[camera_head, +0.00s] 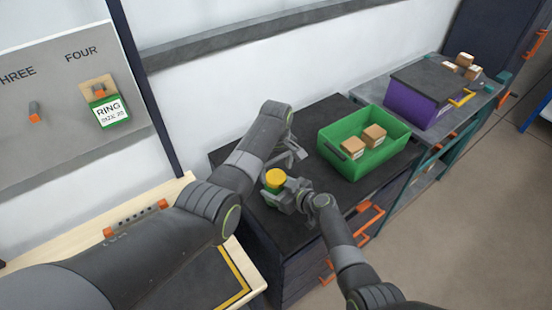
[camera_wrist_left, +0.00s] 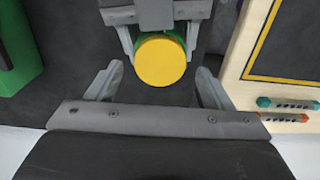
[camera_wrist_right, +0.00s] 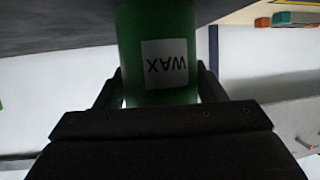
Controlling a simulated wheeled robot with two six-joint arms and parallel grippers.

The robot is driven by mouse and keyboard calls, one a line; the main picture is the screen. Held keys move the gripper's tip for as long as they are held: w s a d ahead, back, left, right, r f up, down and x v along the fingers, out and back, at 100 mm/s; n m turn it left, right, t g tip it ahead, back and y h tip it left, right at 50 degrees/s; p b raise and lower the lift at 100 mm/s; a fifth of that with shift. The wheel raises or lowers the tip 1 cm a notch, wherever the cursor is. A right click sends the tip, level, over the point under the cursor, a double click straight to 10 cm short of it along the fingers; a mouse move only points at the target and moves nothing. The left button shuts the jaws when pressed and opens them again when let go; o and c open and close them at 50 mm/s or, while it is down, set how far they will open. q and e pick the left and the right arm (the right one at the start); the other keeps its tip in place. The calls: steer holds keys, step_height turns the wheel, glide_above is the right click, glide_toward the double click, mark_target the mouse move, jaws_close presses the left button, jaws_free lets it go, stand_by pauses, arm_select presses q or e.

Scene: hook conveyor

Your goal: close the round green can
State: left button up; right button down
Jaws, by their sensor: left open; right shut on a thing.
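The round green can (camera_head: 272,189) has a yellow lid (camera_head: 275,177) on top and stands over the dark cabinet top in the head view. In the right wrist view the can (camera_wrist_right: 158,88) shows a white WAX label, upside down in the picture, between the fingers of my right gripper (camera_head: 287,197), which is shut on it. My left gripper (camera_head: 293,157) is open beside the can. In the left wrist view the lid (camera_wrist_left: 160,60) lies just beyond and between the open left fingertips, apart from them. Whether the lid is fully seated cannot be told.
A green bin (camera_head: 336,163) with two small boxes stands right of the can on the dark cabinet top (camera_head: 345,193). A purple crate (camera_head: 408,108) is farther right. A wooden-edged table (camera_head: 162,194) and a sign board (camera_head: 50,125) are at left.

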mark_target(276, 189)
arm_select(q)
steer(key=shift+f, duration=1.45)
steer(key=c, duration=1)
steer(key=m, duration=0.6)
steer(key=shift+m, duration=0.3)
steer(key=o, duration=1.1)
